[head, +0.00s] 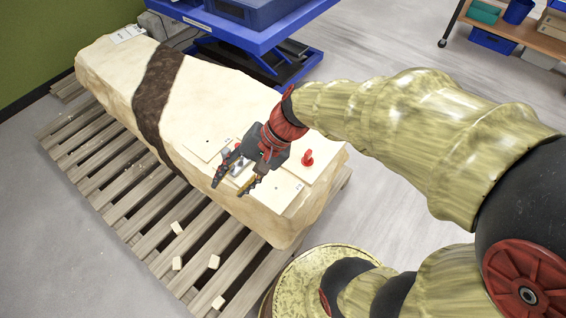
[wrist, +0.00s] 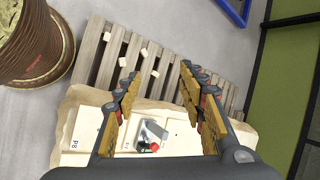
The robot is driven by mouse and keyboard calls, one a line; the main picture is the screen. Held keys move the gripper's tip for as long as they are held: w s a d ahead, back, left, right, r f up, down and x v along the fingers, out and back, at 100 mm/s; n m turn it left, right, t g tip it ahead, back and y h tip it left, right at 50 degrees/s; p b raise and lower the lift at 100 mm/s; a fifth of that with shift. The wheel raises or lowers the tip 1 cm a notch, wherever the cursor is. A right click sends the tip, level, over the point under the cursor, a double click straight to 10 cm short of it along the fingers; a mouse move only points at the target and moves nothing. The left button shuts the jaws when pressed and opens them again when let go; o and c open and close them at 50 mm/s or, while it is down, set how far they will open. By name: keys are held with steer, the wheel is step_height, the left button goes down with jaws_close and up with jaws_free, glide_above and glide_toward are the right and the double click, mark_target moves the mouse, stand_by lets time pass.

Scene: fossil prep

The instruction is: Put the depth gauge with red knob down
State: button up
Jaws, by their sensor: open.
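The depth gauge, a small grey block with a red knob (wrist: 153,143), stands on a pale plate on top of the fossil block (head: 215,90). In the head view its grey body (head: 238,167) is partly hidden by my gripper (head: 231,187). My gripper is open, pointing down over the block's near end. In the wrist view its two yellow-padded fingers (wrist: 160,72) stand wide apart, with the gauge showing between them. I see no finger touching the gauge. A separate red piece (head: 307,158) stands on a plate to the right of my gripper.
Pale plates lie on the block's near end, one marked P8 (wrist: 73,143). The block rests on a wooden pallet (head: 95,165) with several small loose wooden pieces (head: 214,262). A blue lift table (head: 262,38) stands behind. Shelving (head: 520,30) is at the far right.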

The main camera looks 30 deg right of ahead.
steer(key=s+d+r+n+t+h, duration=0.3)
steer(key=s+d+r+n+h, duration=0.4)
steer(key=d+r+n, duration=0.1)
steer(key=shift+d+r, duration=0.5)
steer(key=shift+d, duration=0.35)
steer(key=shift+c, duration=0.3)
stand_by(0.3)
